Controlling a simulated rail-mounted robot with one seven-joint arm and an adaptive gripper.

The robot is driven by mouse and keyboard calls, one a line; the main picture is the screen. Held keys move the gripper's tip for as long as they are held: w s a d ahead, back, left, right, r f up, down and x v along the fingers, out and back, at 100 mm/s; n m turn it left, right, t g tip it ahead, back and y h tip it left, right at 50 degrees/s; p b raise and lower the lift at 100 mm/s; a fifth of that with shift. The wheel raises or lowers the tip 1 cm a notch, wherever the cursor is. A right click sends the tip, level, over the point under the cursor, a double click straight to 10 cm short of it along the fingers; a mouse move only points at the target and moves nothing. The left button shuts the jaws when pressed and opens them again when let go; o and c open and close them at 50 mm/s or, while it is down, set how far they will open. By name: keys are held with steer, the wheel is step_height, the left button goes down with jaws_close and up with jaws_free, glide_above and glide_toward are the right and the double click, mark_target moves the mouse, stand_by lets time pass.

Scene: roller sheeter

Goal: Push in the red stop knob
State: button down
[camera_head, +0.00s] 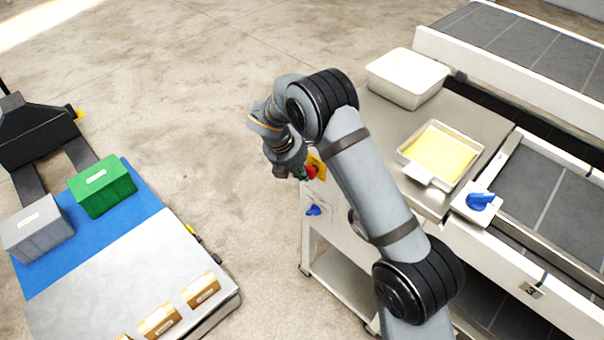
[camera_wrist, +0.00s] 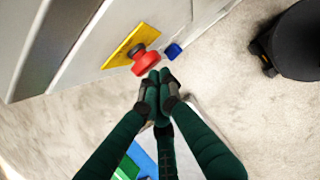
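The red stop knob (camera_wrist: 146,63) sits on a yellow plate (camera_wrist: 128,46) on the side of the machine, with a dark collar behind it. In the head view the knob (camera_head: 312,172) shows just right of my gripper (camera_head: 292,172). In the wrist view my gripper (camera_wrist: 160,82) has its dark green fingers drawn together with nothing seen between them. The fingertips are right beside the knob's lower right edge. I cannot tell whether they touch it.
A blue knob (camera_head: 313,210) is below the yellow plate on the same panel. The sheeter table (camera_head: 402,118) holds a white bin (camera_head: 407,78) and a tray of yellow dough (camera_head: 440,153). A cart with green (camera_head: 101,186) and grey boxes stands left. Floor between is clear.

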steer(key=s+a+r, duration=0.5)
steer(key=r, duration=0.4)
steer(key=shift+a, duration=0.15)
steer(key=shift+s, duration=0.1)
steer(key=a+b+x, duration=0.1)
steer(key=b+x, duration=0.1)
steer(key=x, duration=0.8)
steer(key=v, duration=0.2)
steer(key=s+v, duration=0.1)
steer(key=v, duration=0.2)
steer(key=shift+s+r, duration=0.1)
